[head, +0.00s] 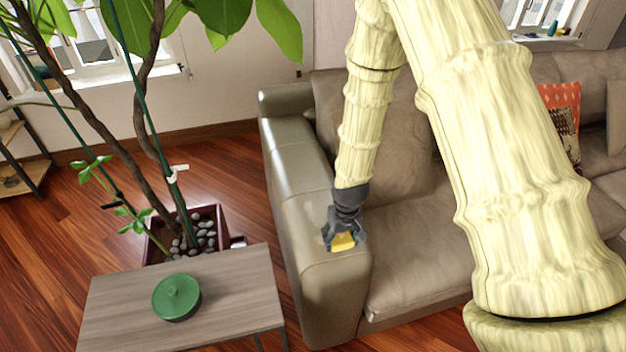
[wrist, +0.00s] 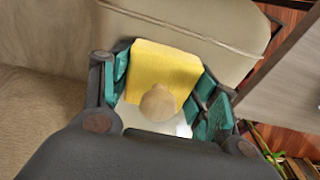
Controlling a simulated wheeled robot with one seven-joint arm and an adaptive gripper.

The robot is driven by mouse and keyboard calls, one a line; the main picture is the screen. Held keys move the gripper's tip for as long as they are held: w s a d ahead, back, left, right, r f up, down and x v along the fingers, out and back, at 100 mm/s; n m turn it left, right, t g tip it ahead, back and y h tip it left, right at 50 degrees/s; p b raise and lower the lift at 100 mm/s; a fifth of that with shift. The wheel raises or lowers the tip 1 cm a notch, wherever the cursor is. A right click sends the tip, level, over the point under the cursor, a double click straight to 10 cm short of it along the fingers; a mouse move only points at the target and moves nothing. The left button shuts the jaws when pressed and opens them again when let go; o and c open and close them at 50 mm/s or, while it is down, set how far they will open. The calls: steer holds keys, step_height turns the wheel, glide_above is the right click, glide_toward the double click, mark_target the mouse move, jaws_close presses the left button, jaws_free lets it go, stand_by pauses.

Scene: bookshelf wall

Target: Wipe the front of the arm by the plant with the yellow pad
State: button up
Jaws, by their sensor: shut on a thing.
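The sofa arm by the plant (head: 325,285) is taupe leather and runs toward the camera, with its rounded front end lowest. It also shows in the wrist view (wrist: 215,22). My gripper (head: 345,238) is at the top of this arm near its front end. It is shut on the yellow pad (wrist: 165,68), which has a round tan knob between the teal-lined fingers. The pad also shows in the head view (head: 343,243), partly hidden by the fingers. A pale whitish patch (wrist: 150,118) shows beside the pad. I cannot tell whether the pad touches the leather.
The potted plant (head: 205,230) stands left of the sofa arm. A grey side table (head: 230,290) with a green lidded pot (head: 176,297) stands in front of it, close to the arm. The seat cushion (head: 420,255) lies right of the arm. A patterned pillow (head: 562,120) is farther right.

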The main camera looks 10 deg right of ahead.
steer(key=shift+r+p, duration=2.8)
steer(key=shift+r, duration=1.2)
